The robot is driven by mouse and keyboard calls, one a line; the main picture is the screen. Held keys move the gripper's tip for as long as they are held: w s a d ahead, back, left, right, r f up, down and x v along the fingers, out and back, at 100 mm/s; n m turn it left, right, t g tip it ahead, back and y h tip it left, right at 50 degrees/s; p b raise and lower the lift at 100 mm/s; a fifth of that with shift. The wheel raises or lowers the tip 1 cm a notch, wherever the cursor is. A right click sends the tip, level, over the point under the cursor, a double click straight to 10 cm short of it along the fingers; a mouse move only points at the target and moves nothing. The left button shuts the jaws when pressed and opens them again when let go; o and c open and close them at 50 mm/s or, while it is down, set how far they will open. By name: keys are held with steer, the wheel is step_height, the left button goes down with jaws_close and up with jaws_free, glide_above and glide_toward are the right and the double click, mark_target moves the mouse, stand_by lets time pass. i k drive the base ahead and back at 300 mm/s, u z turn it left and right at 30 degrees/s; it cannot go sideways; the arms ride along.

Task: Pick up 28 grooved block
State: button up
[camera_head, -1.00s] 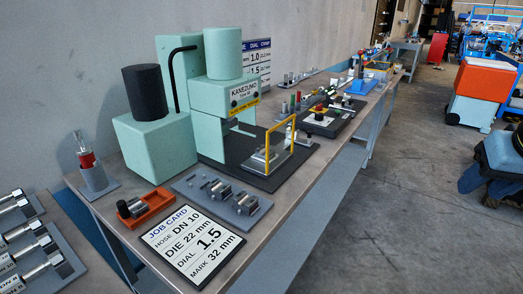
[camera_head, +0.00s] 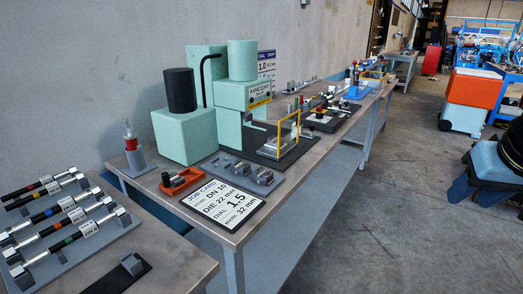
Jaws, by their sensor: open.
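A grey tray (camera_head: 222,159) on the bench, behind the job card, holds small metal blocks. Two larger blocks stand on it, one in the middle (camera_head: 243,167) and one at its right end (camera_head: 264,177). They look like grooved blocks, but I cannot read a 28 on either. Another grey metal block (camera_head: 132,264) sits on a black plate on the nearer bench at the bottom. An orange holder (camera_head: 188,182) left of the tray carries a dark cylindrical piece. My gripper is not in view.
The job card (camera_head: 223,201) lies at the bench's front. The green press (camera_head: 243,95) and a green box with a black cylinder (camera_head: 184,135) stand behind. A rack of hoses (camera_head: 75,250) is at the left. Open floor (camera_head: 370,220) lies to the right.

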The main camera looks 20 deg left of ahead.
mark_target(272, 141)
steer(key=u, duration=0.45)
steer(key=k, duration=0.15)
steer(key=u, duration=0.25)
steer(key=i, duration=1)
steer(key=z, duration=0.05)
steer(key=k, duration=0.5)
steer(key=u, duration=0.15)
steer(key=i, duration=0.15)
steer(key=z, duration=2.15)
